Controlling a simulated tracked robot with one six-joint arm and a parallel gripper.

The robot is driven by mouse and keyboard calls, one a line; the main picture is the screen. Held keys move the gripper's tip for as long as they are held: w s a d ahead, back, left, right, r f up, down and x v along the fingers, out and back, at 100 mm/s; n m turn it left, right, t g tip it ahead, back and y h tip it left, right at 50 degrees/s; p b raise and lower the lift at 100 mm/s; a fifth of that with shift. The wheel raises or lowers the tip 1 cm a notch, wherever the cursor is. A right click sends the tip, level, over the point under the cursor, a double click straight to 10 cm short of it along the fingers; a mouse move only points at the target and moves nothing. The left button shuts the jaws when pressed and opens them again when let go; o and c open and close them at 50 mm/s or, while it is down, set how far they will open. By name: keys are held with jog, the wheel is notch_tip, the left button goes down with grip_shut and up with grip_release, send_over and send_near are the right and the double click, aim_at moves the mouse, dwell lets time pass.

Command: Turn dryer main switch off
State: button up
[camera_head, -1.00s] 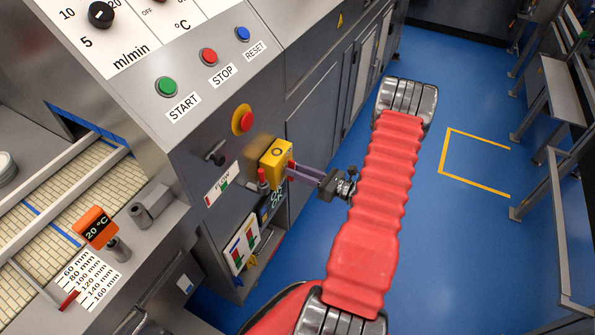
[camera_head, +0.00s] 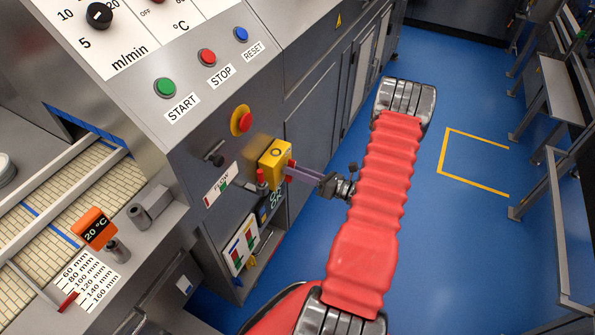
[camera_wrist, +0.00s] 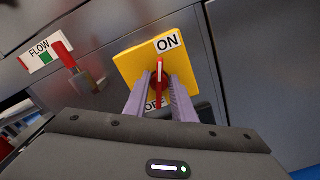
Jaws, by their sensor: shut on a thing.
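The dryer main switch is a yellow plate (camera_wrist: 140,64) with a red handle (camera_wrist: 159,72) on the grey cabinet side. In the wrist view the handle points up toward the white ON label (camera_wrist: 168,42); the OFF label (camera_wrist: 152,105) is partly hidden by a finger. My gripper (camera_wrist: 160,84) is shut on the red handle, one finger on each side. In the head view the yellow switch box (camera_head: 273,155) is seen from the side, with my gripper (camera_head: 293,169) reaching it from the right.
Left of the switch is a red-handled lever (camera_wrist: 64,55) by the FLOW label (camera_wrist: 40,54). Above it are a red knob on a yellow ring (camera_head: 242,121) and START, STOP and RESET buttons (camera_head: 207,57). Blue floor (camera_head: 440,250) lies open to the right.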

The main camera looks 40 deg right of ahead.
jog(key=shift+w+d+r, duration=0.1)
jog(key=shift+w+r, duration=0.1)
dwell(0.5)
jog(key=o, duration=1)
jog(key=shift+f, duration=0.15)
jog(key=shift+s, duration=0.1)
jog(key=v, duration=1.3)
jog(key=shift+s, duration=0.35)
